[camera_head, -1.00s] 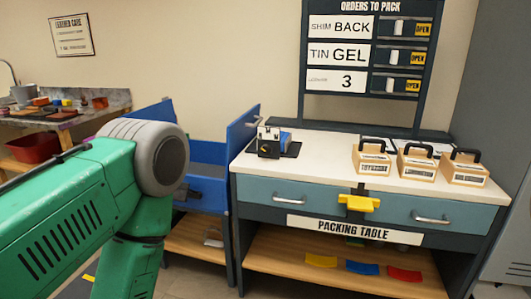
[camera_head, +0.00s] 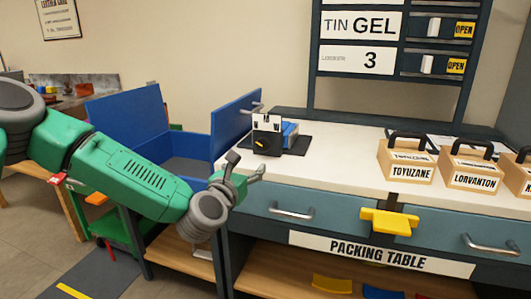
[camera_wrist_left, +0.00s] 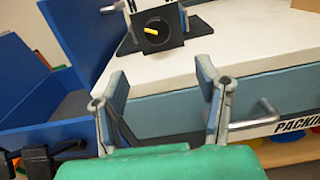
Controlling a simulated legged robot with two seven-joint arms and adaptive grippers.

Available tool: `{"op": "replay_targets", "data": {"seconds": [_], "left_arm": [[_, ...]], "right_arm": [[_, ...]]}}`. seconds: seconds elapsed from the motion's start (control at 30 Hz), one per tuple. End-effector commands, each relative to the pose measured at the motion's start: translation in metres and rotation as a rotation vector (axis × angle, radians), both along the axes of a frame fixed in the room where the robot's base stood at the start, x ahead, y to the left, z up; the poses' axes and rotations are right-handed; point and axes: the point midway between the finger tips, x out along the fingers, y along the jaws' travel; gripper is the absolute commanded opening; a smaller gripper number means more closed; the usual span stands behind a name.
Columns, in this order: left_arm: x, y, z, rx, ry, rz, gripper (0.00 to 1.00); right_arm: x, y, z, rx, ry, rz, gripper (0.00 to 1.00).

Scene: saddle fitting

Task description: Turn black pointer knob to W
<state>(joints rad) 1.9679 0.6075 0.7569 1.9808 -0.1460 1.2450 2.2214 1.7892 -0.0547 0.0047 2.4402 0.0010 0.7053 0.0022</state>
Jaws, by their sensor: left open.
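The black pointer knob (camera_head: 262,143) with a yellow pointer mark sits on the front of a small black-and-white device (camera_head: 267,123) at the left end of the packing table. In the left wrist view the knob (camera_wrist_left: 157,31) shows at the top centre, its yellow mark lying nearly level. Letters around the knob are too small to read. My left gripper (camera_head: 248,167) is in front of the table's left end, below and left of the knob and apart from it. In the left wrist view its two fingers (camera_wrist_left: 160,85) are spread with nothing between them. My right gripper is not in view.
The white tabletop (camera_head: 335,165) is clear between the device and the wooden boxes (camera_head: 405,160) at right. A blue open bin (camera_head: 188,145) stands left of the table. A drawer handle (camera_head: 291,211) and a yellow bracket (camera_head: 389,221) stick out in front.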

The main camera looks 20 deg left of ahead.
Motion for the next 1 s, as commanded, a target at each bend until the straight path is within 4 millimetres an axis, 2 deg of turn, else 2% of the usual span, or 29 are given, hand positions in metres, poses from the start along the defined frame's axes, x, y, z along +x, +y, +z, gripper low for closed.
{"op": "replay_targets", "data": {"seconds": [0.23,0.5,0.7,0.83,1.0], "left_arm": [[0.027,0.002,0.003,-0.028,-0.012,0.009,0.58],[0.085,-0.001,0.002,-0.025,-0.011,0.008,0.58],[0.119,-0.002,0.002,-0.025,-0.009,0.008,0.58],[0.133,-0.002,0.001,-0.026,-0.007,0.007,0.58],[0.140,-0.003,0.002,-0.027,-0.007,0.006,0.58]], "right_arm": [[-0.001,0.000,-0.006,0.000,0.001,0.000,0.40],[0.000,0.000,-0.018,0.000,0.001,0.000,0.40],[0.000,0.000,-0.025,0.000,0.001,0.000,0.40],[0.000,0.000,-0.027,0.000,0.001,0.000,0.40],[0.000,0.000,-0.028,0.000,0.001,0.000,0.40]]}}
